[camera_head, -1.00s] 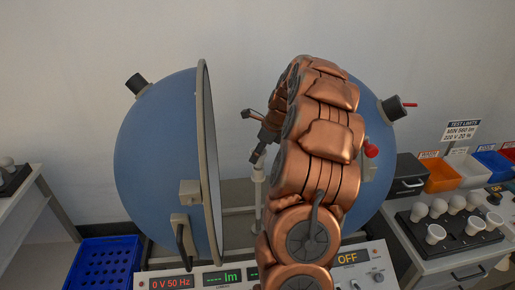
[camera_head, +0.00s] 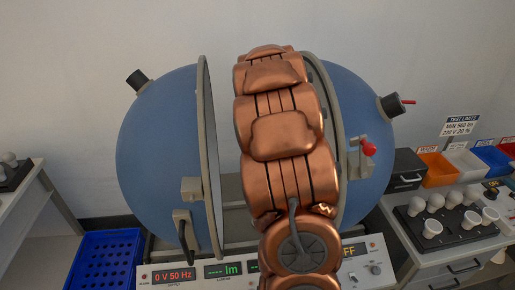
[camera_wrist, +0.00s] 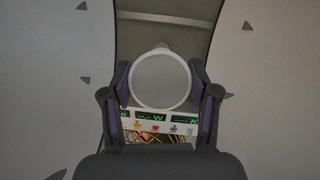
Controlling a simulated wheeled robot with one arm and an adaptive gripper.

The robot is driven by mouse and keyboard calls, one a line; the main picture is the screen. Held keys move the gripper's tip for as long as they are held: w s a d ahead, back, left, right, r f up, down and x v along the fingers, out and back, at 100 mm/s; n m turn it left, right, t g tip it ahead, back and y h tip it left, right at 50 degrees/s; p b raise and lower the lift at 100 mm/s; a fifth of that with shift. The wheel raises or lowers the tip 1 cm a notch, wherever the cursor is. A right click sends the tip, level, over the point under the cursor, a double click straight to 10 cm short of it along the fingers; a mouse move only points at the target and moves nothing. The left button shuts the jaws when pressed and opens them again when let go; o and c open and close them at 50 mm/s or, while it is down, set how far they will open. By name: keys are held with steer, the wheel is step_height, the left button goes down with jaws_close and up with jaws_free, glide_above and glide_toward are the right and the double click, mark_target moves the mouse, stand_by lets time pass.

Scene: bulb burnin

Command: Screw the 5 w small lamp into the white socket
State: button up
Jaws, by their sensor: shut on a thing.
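In the wrist view my gripper (camera_wrist: 160,92) is shut on a lamp (camera_wrist: 160,80), seen end-on as a round pale grey disc between the two fingers. Its wattage marking cannot be read. In the head view my copper arm reaches between the two halves of the blue sphere, the left half (camera_head: 158,150) and the right half (camera_head: 362,110). The arm hides the gripper, the lamp and the white socket there. I cannot tell whether the lamp touches the socket.
The front panel (camera_head: 210,272) reads 0 V 50 Hz. A red-knobbed lever (camera_head: 368,149) sits on the right half. At right, a dark tray (camera_head: 450,240) holds several white lamps, with coloured bins (camera_head: 437,178) behind. A blue crate (camera_head: 104,262) stands at lower left.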

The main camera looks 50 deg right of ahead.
steer(key=shift+f+m+h, duration=0.1)
steer(key=shift+m+h, duration=0.2)
steer(key=shift+m, duration=0.5)
steer(key=o, duration=1)
steer(key=shift+o, duration=0.2)
